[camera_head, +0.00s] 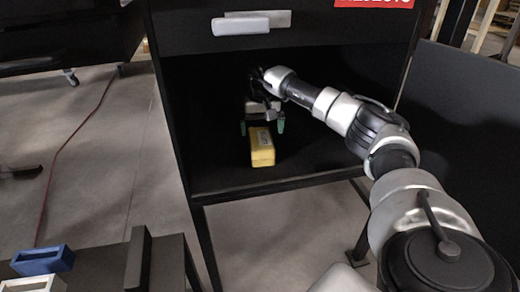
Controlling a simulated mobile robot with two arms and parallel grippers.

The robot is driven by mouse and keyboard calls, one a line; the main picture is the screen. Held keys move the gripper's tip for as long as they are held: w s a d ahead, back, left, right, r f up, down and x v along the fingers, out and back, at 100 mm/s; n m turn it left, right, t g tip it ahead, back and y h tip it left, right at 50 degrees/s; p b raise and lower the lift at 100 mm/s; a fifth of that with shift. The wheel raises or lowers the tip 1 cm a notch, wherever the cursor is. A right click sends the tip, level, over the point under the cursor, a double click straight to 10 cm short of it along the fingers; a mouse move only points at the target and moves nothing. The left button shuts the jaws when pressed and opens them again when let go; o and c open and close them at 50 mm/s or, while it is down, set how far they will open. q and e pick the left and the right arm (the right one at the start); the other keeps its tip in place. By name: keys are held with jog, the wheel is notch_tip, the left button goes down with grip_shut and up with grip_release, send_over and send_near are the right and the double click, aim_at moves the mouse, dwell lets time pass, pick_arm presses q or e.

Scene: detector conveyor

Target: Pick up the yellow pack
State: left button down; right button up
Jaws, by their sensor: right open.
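The yellow pack (262,148) lies on the floor of a black open-fronted cabinet (330,168), near its front edge. The gripper is open and holds nothing. I cannot tell whether the fingers touch the pack. My left gripper is not in view.
A white handle (240,26) and a red sign (373,3) are on the cabinet front above the opening. A blue open box (43,260) stands at the lower left beside a black upright plate (138,260). A red cable crosses the floor at left.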

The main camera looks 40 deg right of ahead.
aim_at(261, 138)
jog(key=f+b, duration=0.1)
jog(key=f, duration=0.1)
jog(key=f+b, duration=0.1)
jog(key=f, duration=0.1)
jog(key=f+b, duration=0.1)
jog(key=f, duration=0.1)
jog(key=shift+s+a, duration=0.3)
jog(key=shift+a, duration=0.05)
jog(key=shift+r, duration=0.15)
jog(key=c, duration=1.1)
jog(key=shift+c, duration=0.5)
jog(key=shift+r, duration=0.1)
